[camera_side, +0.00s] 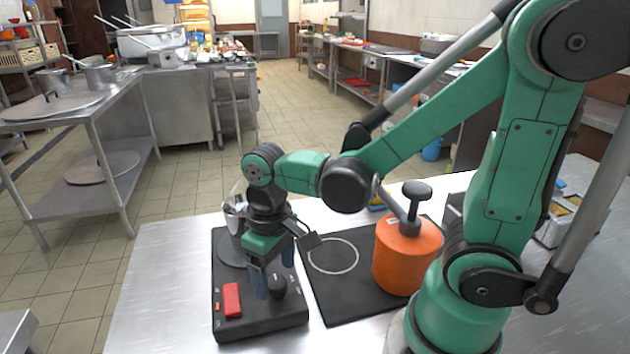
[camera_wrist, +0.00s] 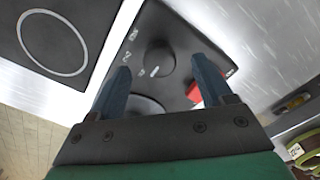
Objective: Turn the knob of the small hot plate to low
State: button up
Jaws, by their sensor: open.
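The small hot plate (camera_side: 258,322) is a dark flat box near the front edge of the steel table; it also shows in the wrist view (camera_wrist: 190,35). Its round black knob (camera_side: 277,288) stands on the front part, beside a red switch (camera_side: 232,300). In the wrist view the knob (camera_wrist: 160,58) has a pale mark on its lower left, and small white labels beside it are too small to read. My gripper (camera_side: 275,280) is open and points down over the knob. In the wrist view its blue fingers (camera_wrist: 160,66) stand apart, one on each side of the knob.
A black mat (camera_side: 325,290) with a white ring lies right of the hot plate. An orange pot (camera_side: 403,258) with a black-knobbed plunger stands on it. The round heating disc (camera_side: 230,250) is partly hidden behind my gripper. Bare table (camera_side: 165,280) lies to the left.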

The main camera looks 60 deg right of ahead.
jog(key=shift+f, duration=0.9)
grip_shut()
